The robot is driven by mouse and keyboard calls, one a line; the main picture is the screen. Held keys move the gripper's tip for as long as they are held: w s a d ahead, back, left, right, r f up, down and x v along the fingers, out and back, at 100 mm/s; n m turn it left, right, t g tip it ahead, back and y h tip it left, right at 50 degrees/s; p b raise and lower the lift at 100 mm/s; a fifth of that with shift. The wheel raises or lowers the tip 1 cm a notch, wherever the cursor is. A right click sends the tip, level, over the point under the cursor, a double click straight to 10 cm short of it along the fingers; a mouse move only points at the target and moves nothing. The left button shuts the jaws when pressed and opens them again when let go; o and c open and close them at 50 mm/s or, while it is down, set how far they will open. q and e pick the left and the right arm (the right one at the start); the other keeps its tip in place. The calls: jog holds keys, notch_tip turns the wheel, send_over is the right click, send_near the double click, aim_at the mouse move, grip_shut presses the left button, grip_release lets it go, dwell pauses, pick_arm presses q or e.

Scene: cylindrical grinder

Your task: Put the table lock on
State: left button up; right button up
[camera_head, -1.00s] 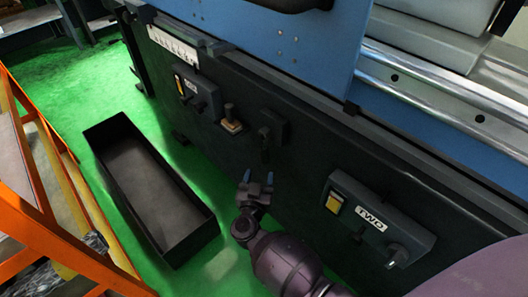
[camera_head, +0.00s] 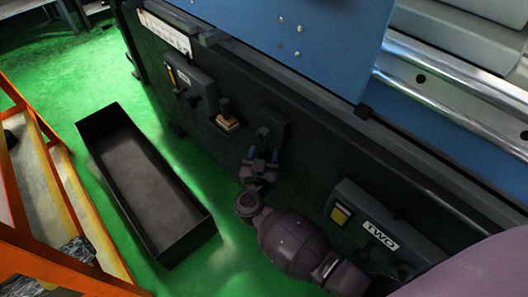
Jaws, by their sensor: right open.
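The dark front of the grinder (camera_head: 330,150) carries several controls. A small black lever on a dark mounting plate (camera_head: 276,122) sits in the middle of it; no label names it as the table lock. My right gripper (camera_head: 263,155) is just below this lever, its two blue-tipped fingers apart and pointing up at it. The fingers are close to the lever's lower end; I cannot tell whether they touch it. The lower part of the lever is partly hidden by the gripper. My left gripper is not in view.
Left of the lever is a dark knob on a tan base (camera_head: 227,122), then a control box (camera_head: 190,85). A box marked TWO (camera_head: 380,236) is at lower right. A black open bin (camera_head: 143,180) stands on the green floor beside an orange frame (camera_head: 40,245).

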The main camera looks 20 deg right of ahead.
grip_shut()
dwell(0.3)
jog(key=shift+r, duration=0.1)
